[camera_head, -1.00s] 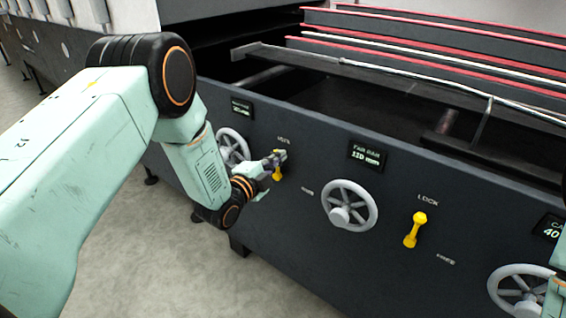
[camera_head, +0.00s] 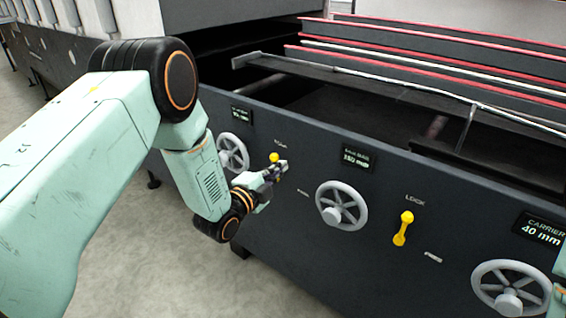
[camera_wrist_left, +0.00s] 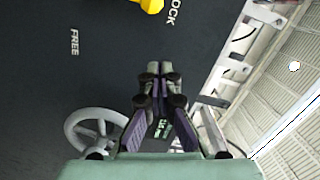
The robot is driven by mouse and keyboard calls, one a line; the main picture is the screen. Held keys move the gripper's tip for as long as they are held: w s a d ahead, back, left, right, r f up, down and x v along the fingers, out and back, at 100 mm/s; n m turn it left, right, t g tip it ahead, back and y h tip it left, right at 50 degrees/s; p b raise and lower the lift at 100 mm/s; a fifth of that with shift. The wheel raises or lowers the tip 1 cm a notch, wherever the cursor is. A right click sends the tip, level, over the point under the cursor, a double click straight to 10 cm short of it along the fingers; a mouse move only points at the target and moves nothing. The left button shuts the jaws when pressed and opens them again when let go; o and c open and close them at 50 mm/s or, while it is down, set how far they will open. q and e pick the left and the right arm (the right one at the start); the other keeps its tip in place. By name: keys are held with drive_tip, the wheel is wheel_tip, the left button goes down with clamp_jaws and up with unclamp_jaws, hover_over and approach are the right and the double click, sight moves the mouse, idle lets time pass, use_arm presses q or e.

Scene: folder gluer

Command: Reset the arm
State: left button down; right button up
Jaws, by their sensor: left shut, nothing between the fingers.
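My left arm (camera_head: 115,135) comes in from the left. Its gripper (camera_head: 281,168) is in front of the dark machine panel, just below and beside the left yellow lever's knob (camera_head: 273,157). In the left wrist view the gripper (camera_wrist_left: 160,68) has its fingers together with nothing between them. The yellow lever (camera_wrist_left: 150,5) shows at the top edge there, apart from the fingers. In the head view the gripper hides part of this lever. A small piece of my right arm (camera_head: 560,290) shows at the right edge; its gripper is out of the picture.
The machine panel (camera_head: 380,250) carries grey handwheels (camera_head: 342,206) (camera_head: 510,287), a second yellow lever (camera_head: 403,228) near the LOCK label, and small displays (camera_head: 357,160). One handwheel (camera_wrist_left: 95,130) is close to my gripper in the wrist view. Open grey floor (camera_head: 150,260) lies in front.

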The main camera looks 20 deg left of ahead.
use_arm(q)
drive_tip(key=s+a+f+n+g+y+p, duration=0.15)
drive_tip(key=s+f+n+g, duration=0.25)
drive_tip(key=s+f+n, duration=0.4)
drive_tip(key=s+a+f+n+g+y, duration=0.15)
drive_tip(key=s+f+n+g, duration=0.35)
drive_tip(key=s, duration=0.6)
drive_tip(key=s+f+n+g, duration=0.2)
drive_tip(key=s+g, duration=0.2)
drive_tip(key=s, duration=0.9)
drive_tip(key=s+d+f+n+g+y, duration=0.1)
drive_tip(key=s+f+n+g, duration=0.2)
drive_tip(key=s, duration=1)
drive_tip(key=shift+s+d+f+g+y, duration=0.25)
drive_tip(key=shift+g+y, duration=0.05)
drive_tip(key=shift+g, duration=0.2)
drive_tip(key=c, duration=2.1)
unclamp_jaws()
